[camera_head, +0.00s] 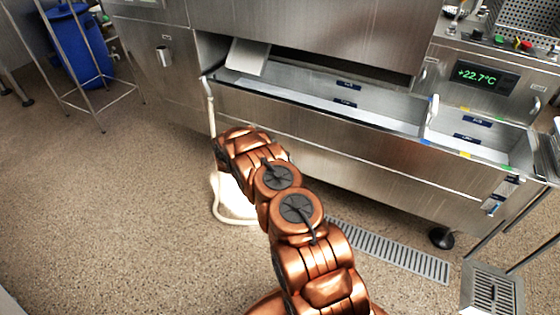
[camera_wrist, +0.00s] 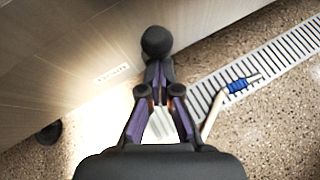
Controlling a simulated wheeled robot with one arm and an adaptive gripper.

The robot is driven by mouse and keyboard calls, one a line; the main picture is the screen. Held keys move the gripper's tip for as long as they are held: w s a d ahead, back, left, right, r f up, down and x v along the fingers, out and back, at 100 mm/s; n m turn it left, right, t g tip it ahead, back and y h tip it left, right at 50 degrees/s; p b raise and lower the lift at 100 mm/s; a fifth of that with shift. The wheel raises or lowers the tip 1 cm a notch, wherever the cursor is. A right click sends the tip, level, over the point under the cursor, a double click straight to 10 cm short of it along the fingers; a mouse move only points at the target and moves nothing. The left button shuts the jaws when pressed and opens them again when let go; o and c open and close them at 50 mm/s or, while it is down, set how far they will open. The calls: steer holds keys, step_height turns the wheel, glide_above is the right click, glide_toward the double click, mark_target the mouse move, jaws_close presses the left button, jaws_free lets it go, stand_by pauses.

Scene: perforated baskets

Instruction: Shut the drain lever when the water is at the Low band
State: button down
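In the wrist view my gripper (camera_wrist: 159,75) has its two fingers drawn together just below a round black knob (camera_wrist: 157,40), which looks like the end of the drain lever. The fingers appear closed on the lever just behind the knob; the contact itself is partly hidden. A small label (camera_wrist: 113,72) is on the steel panel beside it. In the head view my copper arm hides the lever and my gripper. The long steel basin (camera_head: 300,118) has small blue labels (camera_head: 347,85) on its inner wall. Their text and the water level are too small to read.
A smaller basin (camera_head: 520,150) stands at the right, under a +22.7°C display (camera_head: 486,76). A floor grate (camera_head: 390,248) runs below the front panel. A pale hose (camera_head: 212,120) hangs at the left. A blue bin (camera_head: 80,50) stands far left; floor between is clear.

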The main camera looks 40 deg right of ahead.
steer(key=p+v, duration=0.2)
steer(key=v, duration=1.1)
steer(key=shift+w, duration=0.55)
